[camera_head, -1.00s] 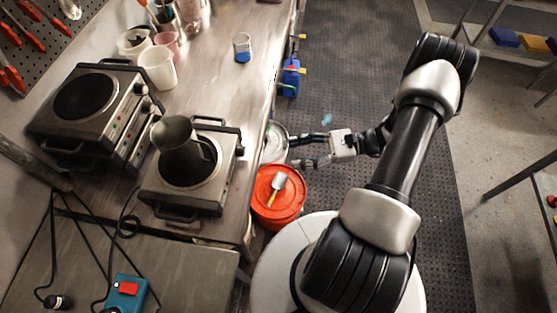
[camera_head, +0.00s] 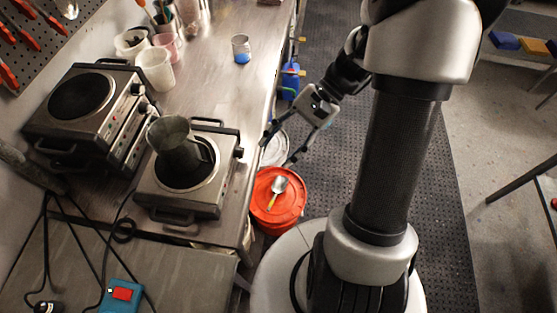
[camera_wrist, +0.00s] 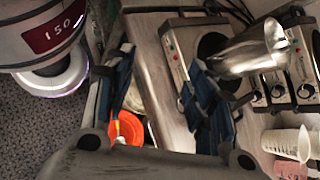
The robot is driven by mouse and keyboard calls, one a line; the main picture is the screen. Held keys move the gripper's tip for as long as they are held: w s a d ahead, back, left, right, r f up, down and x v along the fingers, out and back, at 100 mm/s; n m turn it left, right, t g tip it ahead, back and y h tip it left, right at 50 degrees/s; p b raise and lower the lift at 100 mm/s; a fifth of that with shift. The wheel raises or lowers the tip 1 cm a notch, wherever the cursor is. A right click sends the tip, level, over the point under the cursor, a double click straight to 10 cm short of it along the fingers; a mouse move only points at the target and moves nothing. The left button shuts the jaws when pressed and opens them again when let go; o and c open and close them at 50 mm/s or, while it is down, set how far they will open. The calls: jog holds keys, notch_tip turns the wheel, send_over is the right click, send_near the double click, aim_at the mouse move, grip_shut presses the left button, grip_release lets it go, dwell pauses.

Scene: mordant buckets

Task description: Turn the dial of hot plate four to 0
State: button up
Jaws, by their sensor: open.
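A hot plate (camera_head: 160,205) stands at the bench's front edge with a metal jug (camera_head: 172,140) on its round plate. Its dark dial (camera_head: 239,152) is on the right side, facing my gripper. More hot plates (camera_head: 62,125) are stacked to the left, with dials (camera_head: 137,88) on their right side; these dials also show in the wrist view (camera_wrist: 305,90). I cannot read a number four or any dial setting. My gripper (camera_head: 278,152) is open and empty, right of the front hot plate and apart from its dial. In the wrist view its fingers (camera_wrist: 160,58) are spread, with the jug beyond the right finger.
An orange bucket (camera_head: 288,212) with a scoop (camera_head: 278,187) on top stands below my gripper. A pale bucket (camera_head: 274,155) is behind it. White cups (camera_head: 157,70) and a blue-bottomed glass (camera_head: 241,48) stand farther back. Cables lie at the front left. Floor mat at right is clear.

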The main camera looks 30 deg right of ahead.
jog(key=s+a+r+n+t+h+b, duration=0.3)
jog(key=s+a+r+n+h, duration=0.1)
jog(key=s+r+n+h, duration=0.4)
jog(key=shift+a+r+n+h, duration=0.15)
jog(key=shift+a+n+h, duration=0.2)
jog(key=shift+n, duration=0.25)
dwell(0.4)
jog(key=s+r+n+t, duration=0.1)
jog(key=r+n+t+h, duration=0.1)
jog(key=t, duration=0.1)
jog(key=shift+s+a+r+n, duration=0.2)
jog(key=shift+s+r+n, duration=0.1)
jog(key=shift+s, duration=0.1)
